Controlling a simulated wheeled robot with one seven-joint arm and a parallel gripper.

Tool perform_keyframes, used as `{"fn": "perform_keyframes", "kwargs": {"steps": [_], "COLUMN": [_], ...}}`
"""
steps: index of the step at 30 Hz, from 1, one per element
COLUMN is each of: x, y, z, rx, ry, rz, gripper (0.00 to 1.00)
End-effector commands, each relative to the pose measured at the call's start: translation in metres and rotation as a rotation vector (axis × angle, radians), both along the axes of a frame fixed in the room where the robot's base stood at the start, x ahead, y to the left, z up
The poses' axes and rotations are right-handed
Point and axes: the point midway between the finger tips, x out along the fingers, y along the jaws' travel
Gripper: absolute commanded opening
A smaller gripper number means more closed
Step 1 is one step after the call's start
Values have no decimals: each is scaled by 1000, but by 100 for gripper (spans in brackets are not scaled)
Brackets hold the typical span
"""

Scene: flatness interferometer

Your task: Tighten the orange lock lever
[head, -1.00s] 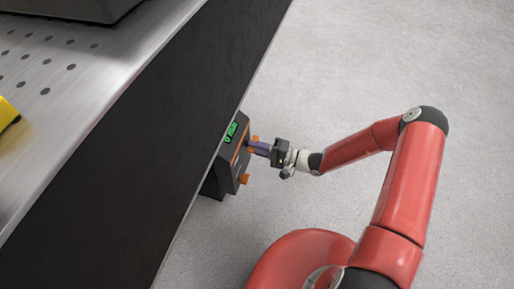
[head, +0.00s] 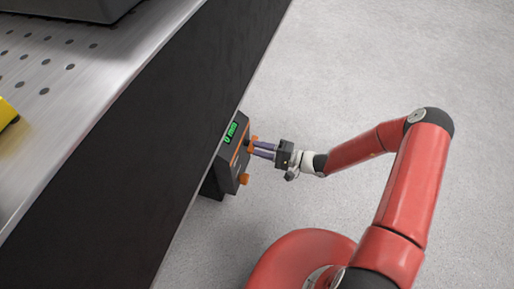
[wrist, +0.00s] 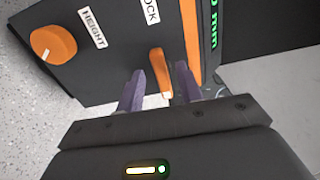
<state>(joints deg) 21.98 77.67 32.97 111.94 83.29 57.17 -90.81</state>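The orange lock lever (wrist: 160,72) stands out from the dark control box (wrist: 110,75), below the LOCK label (wrist: 151,11) in the wrist view. It also shows as a small orange piece in the head view (head: 254,140). My gripper (head: 255,150) is at the box face, its two purple fingers apart. In the wrist view the fingers lie on either side of the lever, with a visible gap to each; my gripper is open. The lever's far end is near the finger bases. Contact cannot be told from the head view.
An orange HEIGHT knob (wrist: 53,43) sits beside the lever. A green display (head: 230,131) reads 0 mm. The box hangs by the dark side of the metal table (head: 120,60). Open grey floor (head: 350,60) lies to the right.

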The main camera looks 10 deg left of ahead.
Motion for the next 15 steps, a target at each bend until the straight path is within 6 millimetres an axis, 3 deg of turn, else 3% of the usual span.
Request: {"fn": "perform_keyframes", "kwargs": {"steps": [9, 15], "x": [-4, -5], "y": [-52, -62], "z": [0, 0], "rx": [0, 0], "ry": [-1, 2], "rz": [-1, 1], "gripper": [36, 36]}}
